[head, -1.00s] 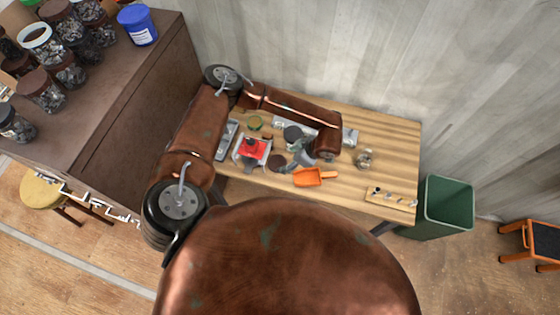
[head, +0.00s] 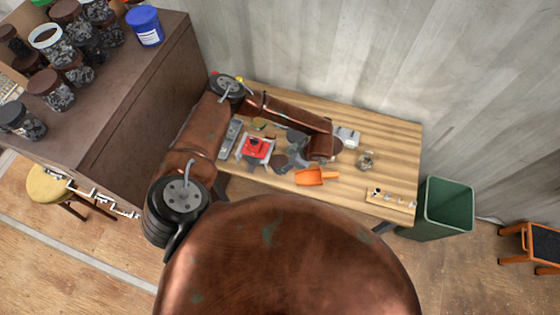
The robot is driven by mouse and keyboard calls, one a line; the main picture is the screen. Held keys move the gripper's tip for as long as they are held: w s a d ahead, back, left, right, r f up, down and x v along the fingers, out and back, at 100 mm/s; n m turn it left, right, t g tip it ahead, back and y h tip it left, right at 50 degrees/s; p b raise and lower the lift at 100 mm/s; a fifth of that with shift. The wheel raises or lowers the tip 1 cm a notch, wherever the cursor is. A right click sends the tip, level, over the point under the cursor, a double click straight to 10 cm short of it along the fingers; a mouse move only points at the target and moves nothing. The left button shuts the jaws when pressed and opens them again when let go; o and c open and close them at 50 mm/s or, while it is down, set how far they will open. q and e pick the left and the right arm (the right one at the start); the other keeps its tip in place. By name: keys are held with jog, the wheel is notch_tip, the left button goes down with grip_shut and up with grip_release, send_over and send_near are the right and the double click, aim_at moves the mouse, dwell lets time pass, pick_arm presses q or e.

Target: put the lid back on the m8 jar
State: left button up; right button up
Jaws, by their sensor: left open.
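My left gripper (head: 288,166) is open over the middle of the wooden table. It points down and left, close to a dark brown round disc (head: 279,161) that looks like a jar lid. I cannot tell whether they touch. A small clear glass jar (head: 366,159) stands to the right of my left arm, with some contents. A dark grey round thing (head: 295,135) is partly hidden behind the forearm. No m8 label is readable, so I cannot tell which jar is m8. My right gripper is not in view.
A pale tray with a red item (head: 256,148), an orange scoop (head: 312,177) and a white box (head: 347,136) lie around the gripper. A small board with parts (head: 390,198) is at the front right. Lidded jars (head: 52,88) crowd the brown cabinet. The table's right end is mostly clear.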

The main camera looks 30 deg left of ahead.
aim_at(280, 163)
pick_arm(q)
jog(key=shift+x, duration=1.15)
jog(key=shift+c, duration=0.2)
jog(key=c, duration=0.5)
